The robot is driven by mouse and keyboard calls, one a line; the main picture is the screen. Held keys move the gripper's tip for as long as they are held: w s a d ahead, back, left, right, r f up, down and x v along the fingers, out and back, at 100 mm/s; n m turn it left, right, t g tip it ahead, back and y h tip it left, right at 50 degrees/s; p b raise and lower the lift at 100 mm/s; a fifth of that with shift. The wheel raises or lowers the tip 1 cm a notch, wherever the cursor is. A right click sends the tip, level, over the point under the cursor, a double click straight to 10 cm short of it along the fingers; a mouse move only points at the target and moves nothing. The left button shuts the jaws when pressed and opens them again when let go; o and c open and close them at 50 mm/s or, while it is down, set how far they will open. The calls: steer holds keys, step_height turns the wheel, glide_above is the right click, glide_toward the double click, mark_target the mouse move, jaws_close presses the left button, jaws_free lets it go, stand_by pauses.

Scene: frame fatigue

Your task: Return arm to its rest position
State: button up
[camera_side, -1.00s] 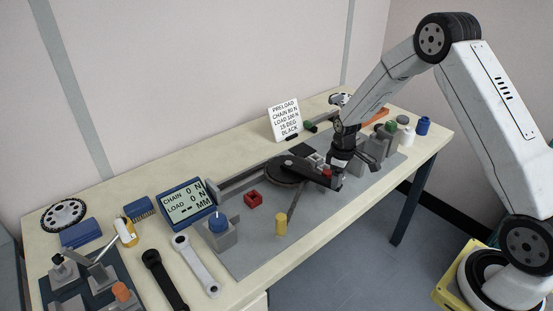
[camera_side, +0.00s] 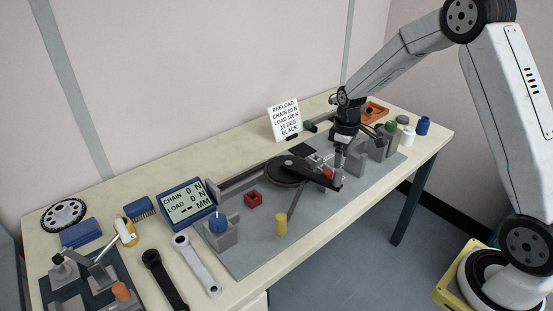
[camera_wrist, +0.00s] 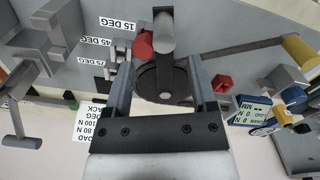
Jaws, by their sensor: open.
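My gripper (camera_side: 343,153) is above the grey fixture plate in the side view, close to the right end of the black crank arm (camera_side: 310,172). In the wrist view its two fingers stand apart with nothing held between them (camera_wrist: 163,78). Past the fingers, the wrist view shows a dark round disc (camera_wrist: 150,82), a grey post (camera_wrist: 163,35) and a red knob (camera_wrist: 145,44). In the side view the gripper covers part of the fixture behind it, and I cannot tell its exact clearance there.
Grey upright blocks (camera_side: 377,146) stand close to the gripper's right. An orange tray (camera_side: 375,112) and small bottles (camera_side: 408,135) lie beyond. A white sign (camera_side: 284,119) stands behind; a readout (camera_side: 187,203), a red block (camera_side: 253,198) and a yellow cylinder (camera_side: 281,222) are left.

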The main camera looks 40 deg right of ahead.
stand_by(0.3)
steer(key=s+a+r+m+t, duration=0.1)
steer(key=s+a+r+m, duration=0.1)
steer(key=s+a, duration=0.4)
steer(key=s+a+r+m+t, duration=0.1)
steer(key=s+a+r+m, duration=0.1)
steer(key=s+a, duration=0.4)
steer(key=s+r, duration=0.1)
steer(key=s, duration=0.3)
steer(key=shift+s+a+t, duration=0.3)
steer(key=shift+a, duration=0.1)
stand_by(0.4)
